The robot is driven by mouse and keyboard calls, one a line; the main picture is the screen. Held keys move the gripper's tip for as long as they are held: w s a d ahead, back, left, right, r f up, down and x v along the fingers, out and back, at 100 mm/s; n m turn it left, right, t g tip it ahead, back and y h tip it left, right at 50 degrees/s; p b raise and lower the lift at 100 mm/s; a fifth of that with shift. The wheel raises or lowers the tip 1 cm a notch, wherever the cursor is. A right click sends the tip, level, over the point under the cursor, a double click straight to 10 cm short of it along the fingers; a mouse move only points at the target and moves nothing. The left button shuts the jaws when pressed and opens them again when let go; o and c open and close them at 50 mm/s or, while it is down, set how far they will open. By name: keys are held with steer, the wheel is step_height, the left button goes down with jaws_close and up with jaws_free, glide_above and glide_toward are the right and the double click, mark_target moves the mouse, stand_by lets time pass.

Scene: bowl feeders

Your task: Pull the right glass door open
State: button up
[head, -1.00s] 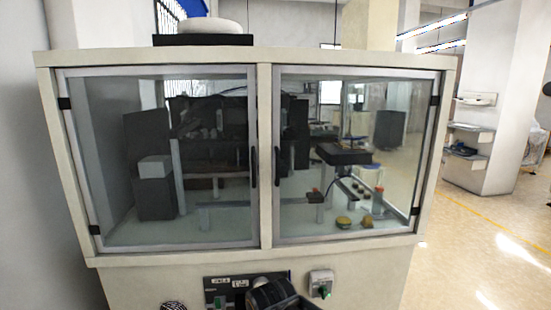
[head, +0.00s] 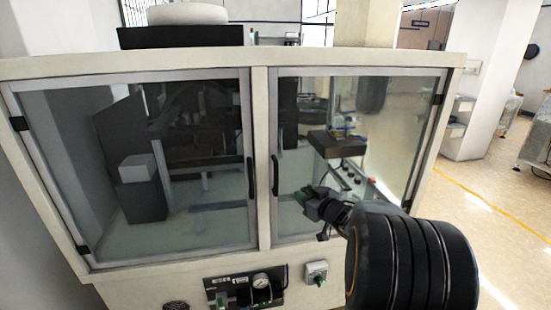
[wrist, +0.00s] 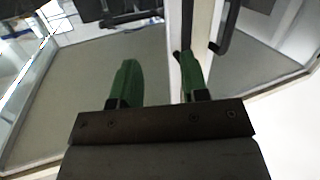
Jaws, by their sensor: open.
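The right glass door (head: 345,100) is shut in the cabinet's pale frame. Its black vertical handle (head: 275,175) is at the door's left edge, beside the centre post. My gripper (head: 305,199) is in front of this door, to the right of the handle and near its lower end. In the wrist view my gripper (wrist: 158,65) has its two green fingers spread, with nothing between them. That view seems turned over. The dark handle (wrist: 186,22) shows there beyond the right fingertip, roughly in line with it, outside the middle of the gap. Contact cannot be told.
The left glass door (head: 130,160) is shut, with its own handle (head: 250,178) close across the centre post (head: 262,150). A gauge panel (head: 245,288) and a switch box (head: 316,272) are on the cabinet front below. Open floor (head: 480,200) lies to the right.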

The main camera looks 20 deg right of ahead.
step_height(320, 180, up, 2)
steer(key=s+n+y+p, duration=0.1)
steer(key=y, duration=0.2)
steer(key=y+p, duration=0.2)
steer(key=p, duration=0.1)
glide_above(276, 192)
steer(key=shift+w+d+r+n, duration=0.2)
steer(key=shift+w+r+n, duration=0.1)
steer(key=shift+w+n, duration=0.1)
jaws_close()
stand_by(0.3)
